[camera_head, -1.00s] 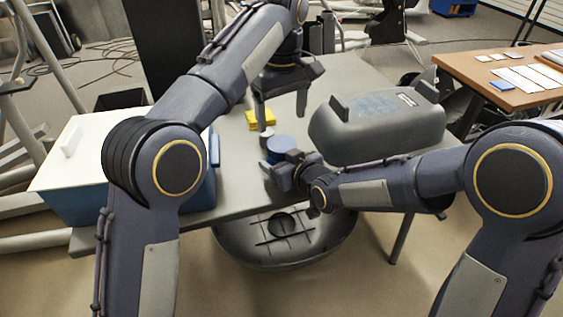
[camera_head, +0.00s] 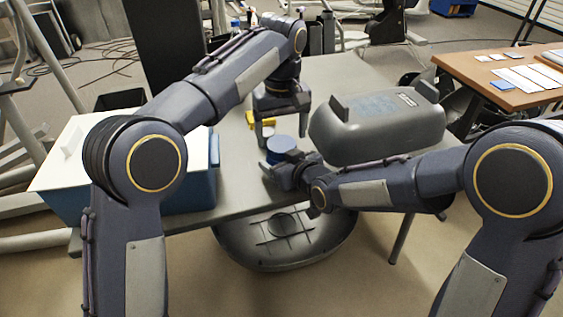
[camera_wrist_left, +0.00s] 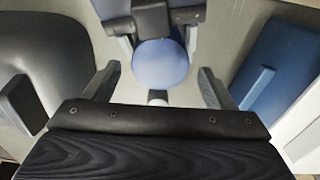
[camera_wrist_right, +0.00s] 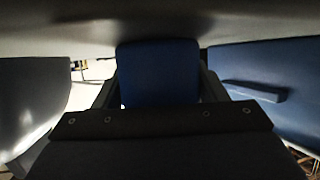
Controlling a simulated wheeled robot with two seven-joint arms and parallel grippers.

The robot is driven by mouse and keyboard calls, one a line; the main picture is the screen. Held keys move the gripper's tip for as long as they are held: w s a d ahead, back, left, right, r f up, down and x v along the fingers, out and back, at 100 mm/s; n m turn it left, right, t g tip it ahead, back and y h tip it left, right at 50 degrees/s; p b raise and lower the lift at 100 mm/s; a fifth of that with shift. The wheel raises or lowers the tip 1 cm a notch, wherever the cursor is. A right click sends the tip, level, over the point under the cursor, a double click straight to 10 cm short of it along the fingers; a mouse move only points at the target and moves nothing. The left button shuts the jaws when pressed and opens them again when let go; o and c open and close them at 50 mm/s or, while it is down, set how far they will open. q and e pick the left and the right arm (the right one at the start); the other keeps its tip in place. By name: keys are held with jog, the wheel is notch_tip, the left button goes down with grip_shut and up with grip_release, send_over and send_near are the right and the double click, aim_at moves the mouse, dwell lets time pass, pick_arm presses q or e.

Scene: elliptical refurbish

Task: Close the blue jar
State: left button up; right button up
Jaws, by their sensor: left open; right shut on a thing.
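The blue jar (camera_head: 281,146) stands on the grey table. My right gripper (camera_head: 280,166) is shut around its body. The jar's blue side fills the space between the fingers in the right wrist view (camera_wrist_right: 158,72). In the left wrist view its flat, round blue top (camera_wrist_left: 160,63) faces up; I cannot tell whether this is a lid. My left gripper (camera_head: 282,138) is open and empty, pointing down just above and behind the jar.
A yellow block (camera_head: 262,119) lies behind the jar, partly covered by my left gripper. A large grey casing (camera_head: 375,128) stands close on the right. A blue box with a white top (camera_head: 70,150) is on the left. The table's front edge is near.

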aim_at(281, 143)
pick_arm(q)
jog(key=shift+f, duration=1.5)
jog(key=c, duration=1)
jog(key=m, duration=0.3)
jog(key=o, duration=1.1)
